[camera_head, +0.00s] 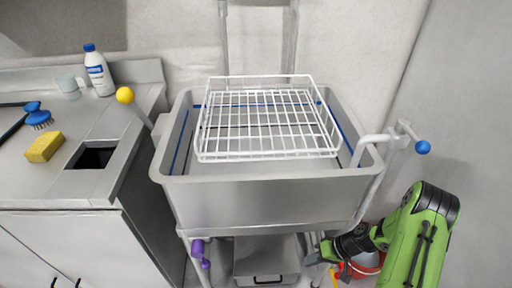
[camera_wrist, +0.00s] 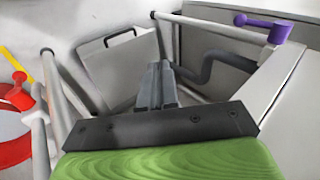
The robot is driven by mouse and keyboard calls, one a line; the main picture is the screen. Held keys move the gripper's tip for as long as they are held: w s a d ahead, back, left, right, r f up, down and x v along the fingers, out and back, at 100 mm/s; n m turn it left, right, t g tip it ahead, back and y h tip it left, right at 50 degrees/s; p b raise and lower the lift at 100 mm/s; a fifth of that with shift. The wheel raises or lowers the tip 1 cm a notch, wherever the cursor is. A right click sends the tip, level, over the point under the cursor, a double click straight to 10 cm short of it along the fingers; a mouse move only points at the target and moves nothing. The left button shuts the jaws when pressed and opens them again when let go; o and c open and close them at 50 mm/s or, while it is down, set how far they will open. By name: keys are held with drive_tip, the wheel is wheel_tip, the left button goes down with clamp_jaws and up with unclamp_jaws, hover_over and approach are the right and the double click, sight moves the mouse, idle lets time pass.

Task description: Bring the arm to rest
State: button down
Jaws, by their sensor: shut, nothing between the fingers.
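My arm is green and black and shows at the lower right of the head view. My gripper (camera_head: 318,250) is low, below the front right part of the grey sink basin (camera_head: 265,205). In the wrist view my gripper (camera_wrist: 160,72) points forward with its dark fingers together and nothing between them. A white wire rack (camera_head: 268,155) sits over the basin, well above and left of my gripper. No egg tray shows in either view.
A grey box with a handle (camera_head: 266,267) stands under the basin, near my gripper. A purple valve handle (camera_head: 198,249) is on the left, a blue-knobbed tap (camera_head: 422,147) on the right. A red bucket (camera_wrist: 12,138) is beside my arm. A counter (camera_head: 110,125) holds a yellow sponge (camera_head: 44,147).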

wheel_tip(320, 180, up, 26)
drive_tip(key=s+n+t+h, duration=0.1)
drive_tip(key=s+h, duration=0.1)
drive_tip(key=h, duration=0.4)
drive_tip(key=s+a+r+m+t+h, duration=0.2)
drive_tip(key=s+a+r+t, duration=0.15)
drive_tip(key=s+r, duration=1.1)
wheel_tip(320, 180, up, 15)
drive_tip(key=s+p, duration=0.1)
drive_tip(key=p, duration=1.6)
drive_tip(key=shift+d+r+t+p, duration=0.2)
drive_tip(key=shift+d+t+p, duration=0.1)
drive_tip(key=shift+d+t, duration=0.1)
